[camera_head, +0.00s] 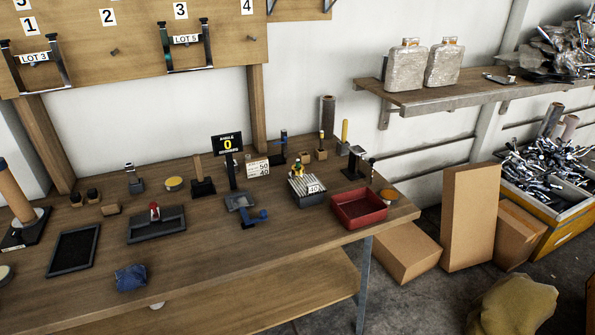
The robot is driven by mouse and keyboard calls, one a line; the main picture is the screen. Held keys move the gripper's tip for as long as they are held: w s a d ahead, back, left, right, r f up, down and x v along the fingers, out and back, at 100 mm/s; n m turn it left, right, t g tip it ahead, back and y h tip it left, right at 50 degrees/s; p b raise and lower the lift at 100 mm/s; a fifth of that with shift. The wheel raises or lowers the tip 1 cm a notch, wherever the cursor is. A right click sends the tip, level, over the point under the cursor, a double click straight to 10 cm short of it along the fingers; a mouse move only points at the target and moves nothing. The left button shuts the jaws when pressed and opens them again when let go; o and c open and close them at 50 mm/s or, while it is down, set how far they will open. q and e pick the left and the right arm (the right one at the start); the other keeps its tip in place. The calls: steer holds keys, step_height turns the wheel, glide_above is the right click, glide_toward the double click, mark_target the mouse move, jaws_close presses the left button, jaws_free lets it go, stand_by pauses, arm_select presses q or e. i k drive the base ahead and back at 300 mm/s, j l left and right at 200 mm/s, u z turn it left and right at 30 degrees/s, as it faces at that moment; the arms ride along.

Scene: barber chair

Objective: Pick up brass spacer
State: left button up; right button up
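I cannot tell for sure which thing is the brass spacer. A small round item with a yellow top (174,183) lies on the wooden workbench (200,265), left of the middle. An orange-brown round piece (389,195) sits near the bench's right end, beside the red tray (359,208). Small yellowish parts also stand at the back near a dark block with rods, too small to make out. Neither of my grippers shows in the head view.
The bench holds a dark flat tray (73,250), a grey tray with a red-topped item (156,225), a blue cloth (131,278), a sign reading 0 (228,143) and a blue clamp (254,218). Cardboard boxes (469,217) stand on the floor at right. The bench's front middle is clear.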

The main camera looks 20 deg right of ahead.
mark_target(295, 171)
steer(key=i+l+u, duration=0.25)
steer(key=l, duration=0.15)
steer(key=l+u, duration=0.2)
steer(key=l, duration=0.15)
steer(key=i+l+u, duration=0.25)
steer(key=l, duration=0.2)
steer(key=k+j, duration=0.05)
steer(key=k, duration=0.05)
